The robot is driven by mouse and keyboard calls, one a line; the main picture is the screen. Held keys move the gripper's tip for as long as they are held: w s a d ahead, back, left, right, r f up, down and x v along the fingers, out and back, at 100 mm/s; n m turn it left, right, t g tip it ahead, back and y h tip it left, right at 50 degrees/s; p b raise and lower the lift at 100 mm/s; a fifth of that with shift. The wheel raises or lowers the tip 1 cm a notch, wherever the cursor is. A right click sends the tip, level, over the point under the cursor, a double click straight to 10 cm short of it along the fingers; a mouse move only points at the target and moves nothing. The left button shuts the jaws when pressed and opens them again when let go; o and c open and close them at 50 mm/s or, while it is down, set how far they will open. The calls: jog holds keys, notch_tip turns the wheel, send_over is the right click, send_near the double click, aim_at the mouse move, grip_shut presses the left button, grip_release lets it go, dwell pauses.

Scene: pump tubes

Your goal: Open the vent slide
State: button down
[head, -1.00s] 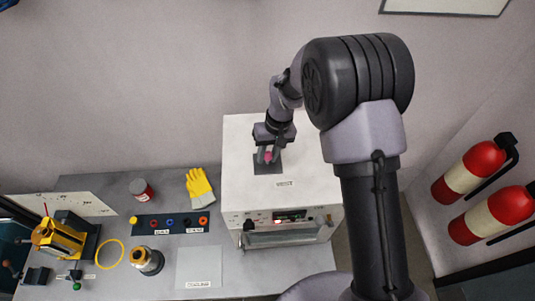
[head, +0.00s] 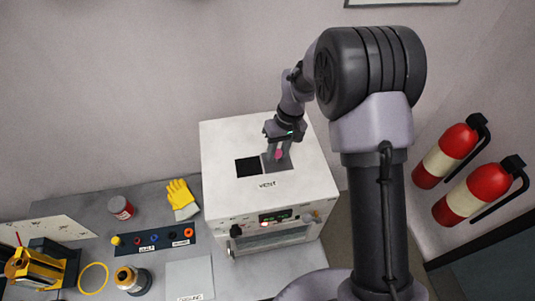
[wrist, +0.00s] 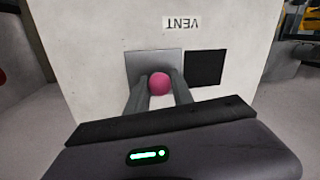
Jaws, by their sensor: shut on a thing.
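The vent slide is a grey plate (wrist: 135,64) with a round pink knob (wrist: 160,84), on top of the white oven-like box (head: 226,136). In the head view the plate (head: 268,165) lies to the right of a black square opening (head: 247,167). In the wrist view the opening (wrist: 205,68) shows uncovered to the right of the plate. My gripper (head: 277,156) is shut on the knob, its fingers on either side of it in the wrist view (wrist: 159,88). The VENT label (head: 267,184) is in front of the slide.
The bench left of the box holds yellow gloves (head: 178,193), a red-labelled jar (head: 121,207), a dark strip with several coloured rings (head: 160,241), a yellow ring (head: 93,278) and a yellow device (head: 30,265). Two fire extinguishers (head: 446,157) are at the right.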

jog(key=shift+w+d, duration=0.1)
jog(key=c, duration=1.4)
grip_release()
jog(key=o, duration=0.3)
jog(key=shift+d, duration=0.2)
jog(key=shift+a+r, duration=0.1)
jog(key=shift+r, duration=0.05)
jog(key=w+d+r, duration=0.1)
jog(key=d+r, duration=0.2)
jog(key=r, duration=1.4)
jog(key=shift+w, duration=0.2)
jog(key=shift+f, duration=0.1)
jog(key=s+d+f+m+t+b, duration=0.3)
jog(key=s+f+m+b, duration=0.1)
jog(key=s+f+b, duration=0.9)
jog(key=s+d+f+m+t+b, duration=0.3)
jog(key=s+f+b, duration=0.9)
jog(key=b, duration=0.9)
jog(key=s+m, duration=0.1)
jog(key=m, duration=0.1)
jog(key=shift+d+f+m+t, duration=0.3)
jog(key=shift+d+f+t, duration=0.05)
jog(key=shift+d+t, duration=0.05)
